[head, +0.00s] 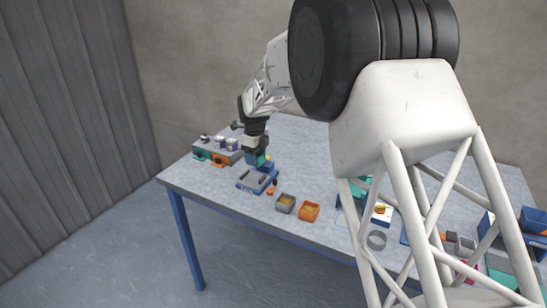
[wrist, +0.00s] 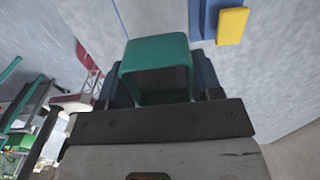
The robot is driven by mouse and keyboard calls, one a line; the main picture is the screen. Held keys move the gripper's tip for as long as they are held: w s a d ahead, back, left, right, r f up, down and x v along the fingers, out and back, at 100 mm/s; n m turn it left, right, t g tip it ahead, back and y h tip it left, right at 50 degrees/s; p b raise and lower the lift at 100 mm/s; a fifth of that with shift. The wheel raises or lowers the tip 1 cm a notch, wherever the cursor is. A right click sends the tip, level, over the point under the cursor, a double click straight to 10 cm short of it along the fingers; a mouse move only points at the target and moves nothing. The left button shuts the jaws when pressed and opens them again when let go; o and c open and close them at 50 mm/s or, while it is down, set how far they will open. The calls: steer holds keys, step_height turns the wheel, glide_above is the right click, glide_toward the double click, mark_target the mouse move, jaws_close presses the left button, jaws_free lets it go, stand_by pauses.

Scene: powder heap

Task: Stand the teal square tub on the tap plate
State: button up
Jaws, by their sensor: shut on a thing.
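The teal square tub (wrist: 157,52) is gripped between the fingers of my gripper (wrist: 160,88) in the wrist view, its hollow side facing the camera. In the head view, my gripper (head: 257,156) points down over the left part of the table, with the tub (head: 253,159) small and partly hidden at its fingers. A blue-framed plate with a grey middle (head: 244,184), seemingly the tap plate, lies on the table just below and in front of the gripper. I cannot tell whether the tub touches it.
A yellow block on a blue part (wrist: 232,25) shows beside the tub. A grey tub (head: 285,203) and an orange tub (head: 309,210) stand right of the plate. A rack with several jars (head: 218,150) stands behind left. The table's front edge is close. My arm hides part of the right side.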

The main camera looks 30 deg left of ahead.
mark_target(252, 178)
steer(key=shift+s+a, duration=0.35)
steer(key=shift+a, duration=0.4)
steer(key=shift+f, duration=0.15)
steer(key=shift+f, duration=3.05)
steer(key=shift+f, duration=0.5)
steer(key=o, duration=1.2)
steer(key=shift+o, duration=0.2)
steer(key=shift+r, duration=3.45)
